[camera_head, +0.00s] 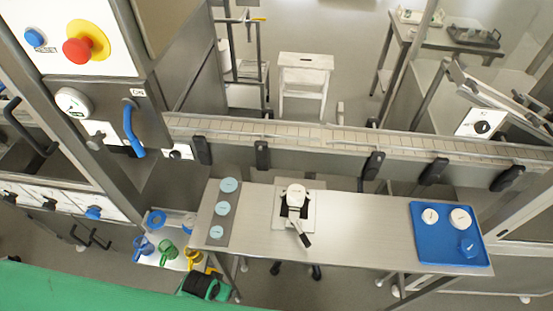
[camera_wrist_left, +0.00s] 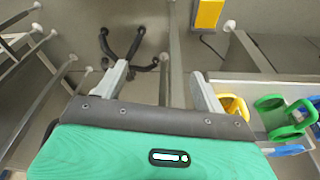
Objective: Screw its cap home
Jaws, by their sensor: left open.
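A white round jar or lid (camera_head: 296,191) sits in a black clamp with a handle (camera_head: 303,237) on a pale base plate in the middle of the steel table. Whether a cap is on it is too small to tell. Several light blue discs, perhaps caps (camera_head: 222,208), lie in a row on a grey mat (camera_head: 212,238) at the table's left. A blue tray (camera_head: 420,255) at the right holds two white round pieces (camera_head: 460,217) and a blue one (camera_head: 467,248). In the left wrist view my left gripper (camera_wrist_left: 161,84) is open and empty, fingers apart. My right gripper is not in view.
A low shelf left of the table holds blue (camera_head: 143,248), green (camera_head: 167,250) and yellow (camera_head: 193,258) jug-like items; the green one (camera_wrist_left: 285,117) also shows in the left wrist view. A conveyor (camera_head: 340,138) runs behind the table. The tabletop right of the clamp is clear.

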